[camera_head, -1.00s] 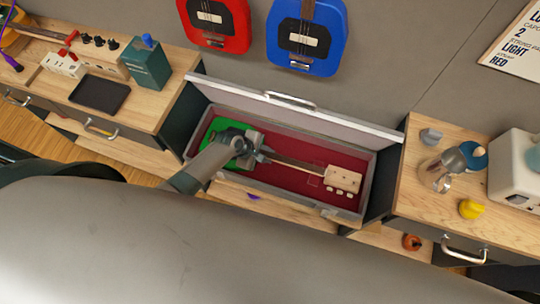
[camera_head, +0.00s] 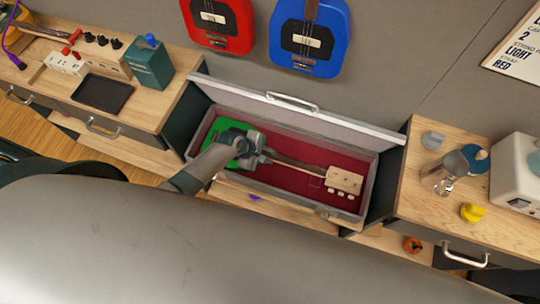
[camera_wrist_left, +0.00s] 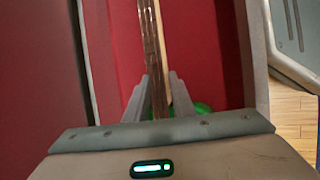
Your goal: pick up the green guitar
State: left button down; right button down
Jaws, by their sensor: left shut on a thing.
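The green guitar (camera_head: 222,131) lies in an open case with a red lining (camera_head: 285,178). Its green body is at the left end, and its pale headstock (camera_head: 345,180) is at the right end. My left gripper (camera_head: 266,155) is shut on the guitar's neck near the body and covers part of the body. In the left wrist view, the two fingers (camera_wrist_left: 155,95) stand on either side of the brown neck (camera_wrist_left: 150,40), with a bit of green body behind them. My right gripper is not in view.
The case's raised lid (camera_head: 300,113) stands along the back. A wooden counter (camera_head: 130,115) with a black tray and a green box is at left. Another counter (camera_head: 410,200) with a metal jug is at right. Red and blue guitars (camera_head: 310,35) hang on the wall.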

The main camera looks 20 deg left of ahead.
pick_arm(q)
jog(key=shift+r, duration=0.45)
notch_tip(320, 180, up, 11)
jog(key=s+b, duration=0.4)
jog(key=s, duration=1.6)
jog(key=shift+a, duration=0.35)
jog(key=shift+r+p, duration=0.7)
jog(key=shift+p, duration=0.6)
